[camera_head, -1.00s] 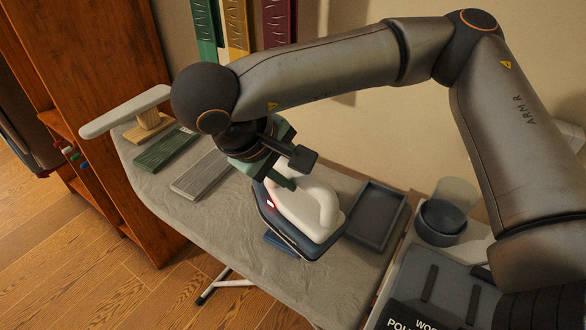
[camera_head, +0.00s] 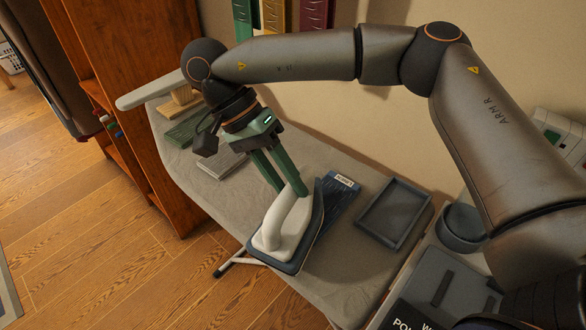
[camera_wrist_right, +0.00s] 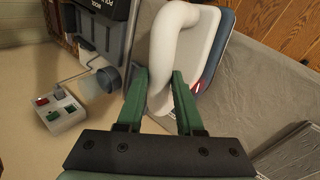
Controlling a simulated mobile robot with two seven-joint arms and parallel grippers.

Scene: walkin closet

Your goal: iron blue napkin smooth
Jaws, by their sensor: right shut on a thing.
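My right gripper (camera_head: 288,190) is shut on the white handle of the iron (camera_head: 297,228). The iron has a white body and a dark blue base, and looks tilted. In the right wrist view the fingers (camera_wrist_right: 160,78) close on the handle of the iron (camera_wrist_right: 203,35). The blue napkin (camera_head: 342,198) lies on the grey ironing board (camera_head: 355,262), just right of the iron, which hides part of it. I cannot tell whether the iron touches the napkin or the board. My left gripper is out of view.
A grey tray (camera_head: 395,212) lies at the board's right. Grey (camera_head: 222,163) and green (camera_head: 187,130) folded pieces lie at the left, near a small sleeve board (camera_head: 160,88). A wooden shelf (camera_head: 145,120) stands left. A dark bowl (camera_head: 460,228) is at the right.

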